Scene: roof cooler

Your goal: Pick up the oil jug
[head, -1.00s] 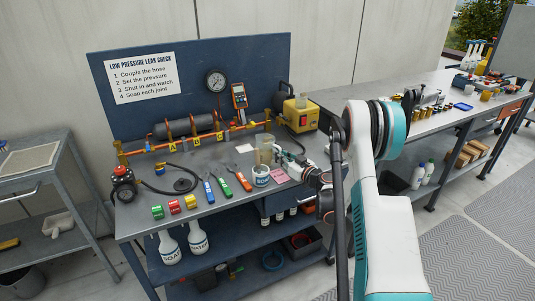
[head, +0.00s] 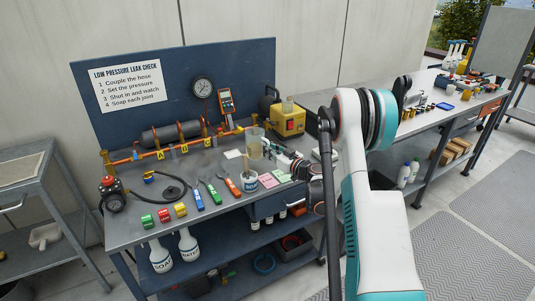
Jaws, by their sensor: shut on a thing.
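The oil jug (head: 255,146) is a clear, upright vessel with amber liquid low inside. It shows in the head view over the middle of the blue-grey workbench, in front of the pipe rig. My gripper (head: 268,149) reaches it from the right and is shut on its right side. The jug appears held a little above the bench top. The exact finger contact is small and partly hidden by the gripper itself.
A white labelled tub (head: 250,182) stands just in front of the jug. Pink notes (head: 273,178) lie beside it. A yellow pump (head: 288,122) stands behind right. The pipe rig (head: 180,150) runs behind. Colour-handled tools (head: 215,194) lie to the left.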

